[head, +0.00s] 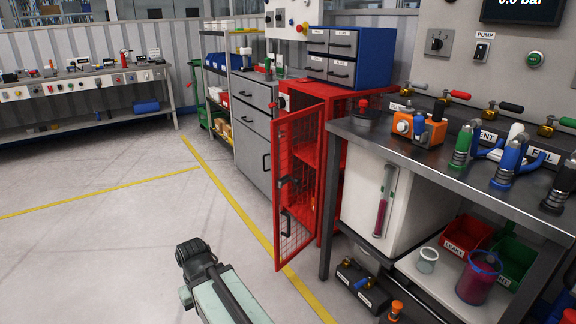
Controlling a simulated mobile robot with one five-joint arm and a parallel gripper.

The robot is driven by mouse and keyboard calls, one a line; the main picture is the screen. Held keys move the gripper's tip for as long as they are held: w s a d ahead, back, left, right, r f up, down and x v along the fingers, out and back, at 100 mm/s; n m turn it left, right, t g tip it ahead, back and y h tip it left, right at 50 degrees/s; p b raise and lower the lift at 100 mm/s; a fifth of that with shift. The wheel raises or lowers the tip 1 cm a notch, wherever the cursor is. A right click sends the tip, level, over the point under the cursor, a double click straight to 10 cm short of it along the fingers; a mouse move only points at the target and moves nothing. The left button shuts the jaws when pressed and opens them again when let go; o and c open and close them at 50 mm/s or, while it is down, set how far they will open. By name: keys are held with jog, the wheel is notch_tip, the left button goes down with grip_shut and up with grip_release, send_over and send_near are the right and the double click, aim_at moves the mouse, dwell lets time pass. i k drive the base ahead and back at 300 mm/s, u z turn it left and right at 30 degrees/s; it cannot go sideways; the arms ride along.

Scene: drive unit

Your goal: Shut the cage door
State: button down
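The cage door (299,165) is a red framed mesh panel with dark handle and latch parts at about mid-height. It stands open, swung out from the red cage (338,98) into the floor space in front of it. Part of the cage's inside shows past the door, and the workbench hides its right side. A pale green link of my arm with a black joint reaches in from the bottom edge, left of the door and apart from it. My gripper's fingers do not show.
A steel workbench (369,142) with valves and hose fittings stands close to the right of the door. A grey drawer cabinet (252,130) stands behind it on the left. A yellow line (226,190) runs along the floor; the floor to the left is clear.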

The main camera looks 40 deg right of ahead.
aim_at(276, 182)
jog(key=z, duration=0.05)
jog(key=i, duration=1)
